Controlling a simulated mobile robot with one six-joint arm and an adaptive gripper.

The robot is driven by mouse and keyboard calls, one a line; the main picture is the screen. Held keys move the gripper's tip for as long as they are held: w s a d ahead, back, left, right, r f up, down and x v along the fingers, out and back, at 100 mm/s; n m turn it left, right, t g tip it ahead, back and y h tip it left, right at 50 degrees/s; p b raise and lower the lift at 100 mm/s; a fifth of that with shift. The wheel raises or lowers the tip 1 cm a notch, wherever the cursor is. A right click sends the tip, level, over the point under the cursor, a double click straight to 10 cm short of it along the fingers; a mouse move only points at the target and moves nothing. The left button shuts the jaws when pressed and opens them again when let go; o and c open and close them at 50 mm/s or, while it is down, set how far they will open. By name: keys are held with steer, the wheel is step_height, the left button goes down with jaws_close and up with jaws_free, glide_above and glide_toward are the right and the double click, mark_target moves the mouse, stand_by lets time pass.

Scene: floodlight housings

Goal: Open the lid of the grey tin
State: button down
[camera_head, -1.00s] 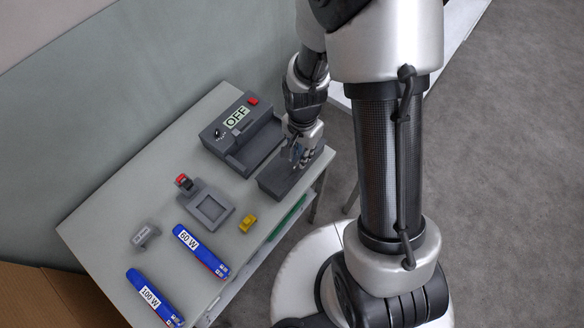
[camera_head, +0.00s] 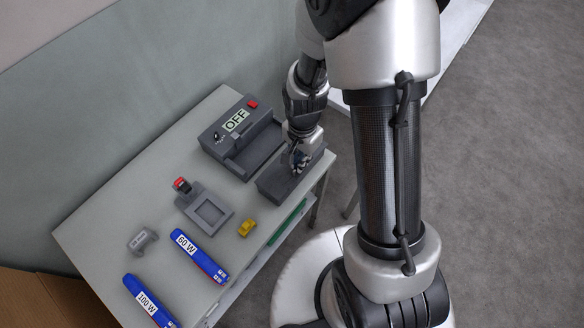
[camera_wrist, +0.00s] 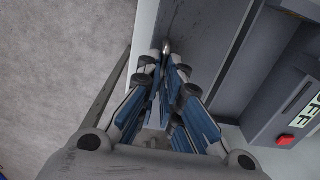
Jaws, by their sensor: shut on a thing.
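The grey tin (camera_head: 272,186) appears to be the low dark grey box at the right end of the table. My gripper (camera_head: 299,163) is over it, with the fingers down at its top. In the wrist view the fingertips (camera_wrist: 165,58) are close together at the tin's dark top (camera_wrist: 193,28). A small shiny metal tip (camera_wrist: 166,46) shows between them, and the gripper appears shut on it. The fingers hide most of this part, and I cannot make out the lid's edge or any gap under it.
A grey device (camera_head: 236,138) marked OFF, with a red button, stands just left of the tin. A square-framed grey part (camera_head: 207,214), a yellow piece (camera_head: 246,228), a small grey piece (camera_head: 142,240) and blue boxes marked 60 W (camera_head: 197,255) and 100 W (camera_head: 148,300) lie nearer the left.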

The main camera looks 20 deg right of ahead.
steer(key=shift+r, duration=0.15)
steer(key=shift+w+a+r+p, duration=0.15)
steer(key=shift+w+r+p, duration=0.1)
steer(key=shift+r+p, duration=0.25)
steer(key=shift+w+a+r, duration=0.1)
steer(key=shift+r, duration=0.05)
stand_by(0.4)
steer(key=shift+w+a+r+p, duration=0.15)
steer(key=shift+r+p, duration=0.15)
steer(key=shift+p, duration=0.15)
steer(key=shift+r, duration=0.1)
